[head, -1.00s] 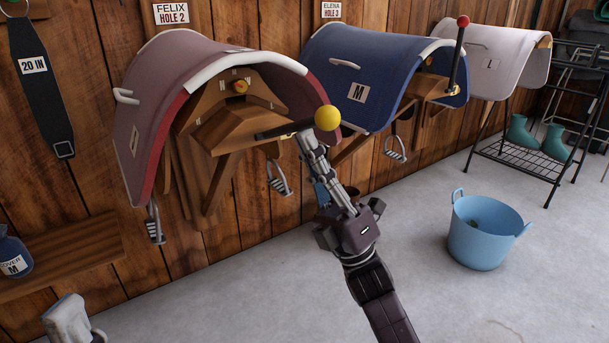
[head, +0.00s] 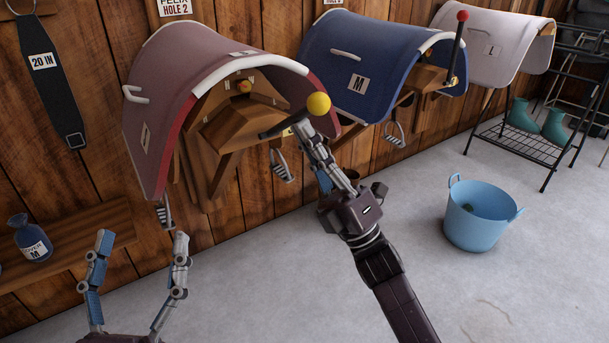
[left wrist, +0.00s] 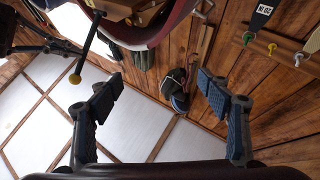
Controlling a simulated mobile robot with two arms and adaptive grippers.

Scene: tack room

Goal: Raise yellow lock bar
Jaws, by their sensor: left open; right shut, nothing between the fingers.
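The yellow lock bar is a black bar (head: 284,124) with a yellow ball (head: 318,103) on its end. It juts right from the wooden rack (head: 235,130) under the mauve saddle pad, tilted slightly upward. My right gripper (head: 303,130) is shut with nothing between its fingers, its fingertips at the bar just below the ball; exact contact is hard to tell. My left gripper (head: 143,240) is open and empty at lower left, well away from the bar. In the left wrist view the yellow ball (left wrist: 75,79) hangs left of the open left fingers (left wrist: 160,84).
A blue saddle pad (head: 350,60) sits on the neighbouring rack, with an upright red-knobbed bar (head: 457,48). A wooden shelf (head: 75,245) with a blue bottle (head: 30,238) is near my left gripper.

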